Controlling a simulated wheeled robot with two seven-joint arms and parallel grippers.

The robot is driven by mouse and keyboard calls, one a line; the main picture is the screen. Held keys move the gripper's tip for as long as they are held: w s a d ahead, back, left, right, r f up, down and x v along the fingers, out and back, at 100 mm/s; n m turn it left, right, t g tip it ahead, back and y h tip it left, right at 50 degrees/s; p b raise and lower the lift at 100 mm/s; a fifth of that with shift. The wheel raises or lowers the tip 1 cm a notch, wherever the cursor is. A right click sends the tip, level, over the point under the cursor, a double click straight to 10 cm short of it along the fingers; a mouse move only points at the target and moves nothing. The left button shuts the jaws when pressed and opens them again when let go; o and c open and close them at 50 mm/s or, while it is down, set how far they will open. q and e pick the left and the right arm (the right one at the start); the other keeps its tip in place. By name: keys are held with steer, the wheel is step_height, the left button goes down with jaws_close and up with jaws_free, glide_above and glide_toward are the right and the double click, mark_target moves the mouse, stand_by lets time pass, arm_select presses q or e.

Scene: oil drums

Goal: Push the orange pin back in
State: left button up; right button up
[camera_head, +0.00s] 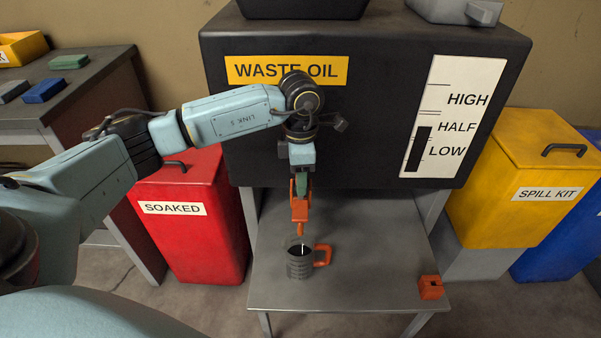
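My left gripper (301,180) points down in front of the waste oil tank (290,120), at the top of an orange tap-like part (300,211). The gripper overlaps the upper orange part; I cannot tell whether it grips it, and no separate pin can be made out there. The orange part narrows to a tip above a grey jug (299,267) with an orange handle (323,256). The jug stands upright on the metal table, with dark contents and a thin pale line at its mouth. A small orange block (430,288) lies at the table's right front. My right gripper is out of view.
The metal table (360,285) is clear between jug and block. The tank's gauge (455,115) has a dark bar near LOW. A red SOAKED bin (200,240) stands left, a yellow SPILL KIT bin (500,220) right. A side bench (95,80) holds small blocks.

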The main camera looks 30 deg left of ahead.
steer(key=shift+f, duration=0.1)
arm_select(q)
step_height(320, 180, up, 13)
steer(key=p, duration=0.3)
steer(key=shift+r+p, duration=0.2)
steer(key=shift+p, duration=0.2)
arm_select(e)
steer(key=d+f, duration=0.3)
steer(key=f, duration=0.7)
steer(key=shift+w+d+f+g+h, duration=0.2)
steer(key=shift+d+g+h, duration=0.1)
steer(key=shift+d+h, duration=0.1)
